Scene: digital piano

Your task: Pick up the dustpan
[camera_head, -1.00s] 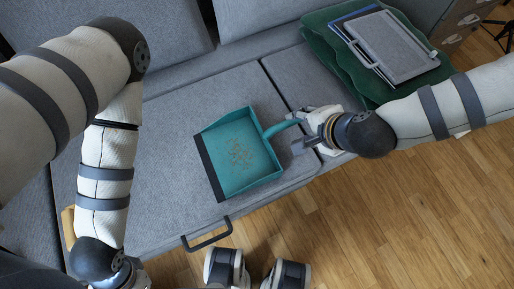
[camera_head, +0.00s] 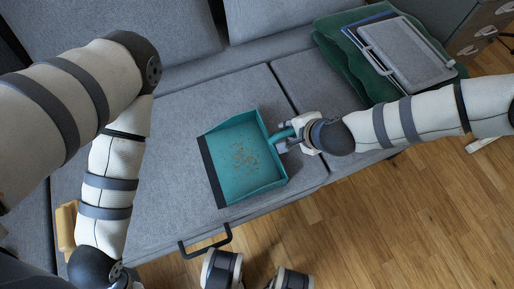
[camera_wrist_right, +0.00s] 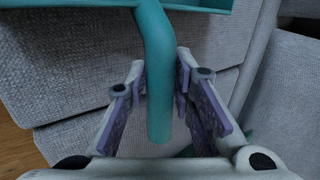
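The teal dustpan (camera_head: 245,160) lies on the grey sofa seat, with brown crumbs (camera_head: 244,155) in its pan and its dark front edge to the left. Its handle (camera_head: 280,136) points right, toward my right arm. My right gripper (camera_head: 288,143) is at the handle. In the right wrist view the handle (camera_wrist_right: 160,85) runs between the two open fingers (camera_wrist_right: 161,88), with narrow gaps visible on both sides. My left arm comes in from the left and bends down to the bottom edge; its gripper is out of view.
A green blanket (camera_head: 345,60) with a grey flat case (camera_head: 408,52) on it lies at the back right of the sofa (camera_head: 150,180). A tan object (camera_head: 66,226) shows partly at the left. A dark bar handle (camera_head: 206,242) stands at the sofa's front edge, above wooden floor (camera_head: 360,230).

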